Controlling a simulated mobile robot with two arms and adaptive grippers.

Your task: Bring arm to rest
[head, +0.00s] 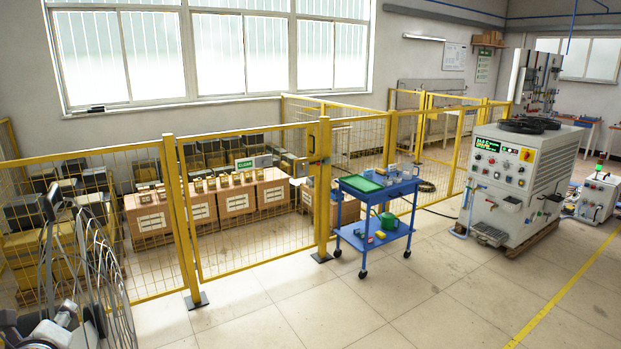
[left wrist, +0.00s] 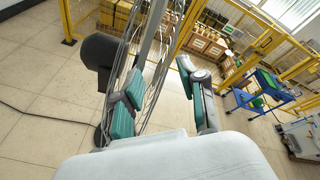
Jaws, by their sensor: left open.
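My left gripper (left wrist: 160,78) is open, its two fingers with teal pads spread apart in the left wrist view. No object is clearly held between them. Part of my left arm and gripper (head: 68,314) shows at the lower left corner of the head view, cut off by the frame edge. Thin silver wire hoops (head: 92,262) stand close by it; in the left wrist view they pass right beside the left finger. I cannot tell whether they touch. My right gripper is not in view.
A yellow mesh fence (head: 243,214) encloses boxes (head: 152,220). A blue cart (head: 372,238) with a green tray stands in front, and a white machine cabinet (head: 508,190) is to its right. The tiled floor (head: 290,315) is clear. A dark cable (left wrist: 40,121) lies on the floor.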

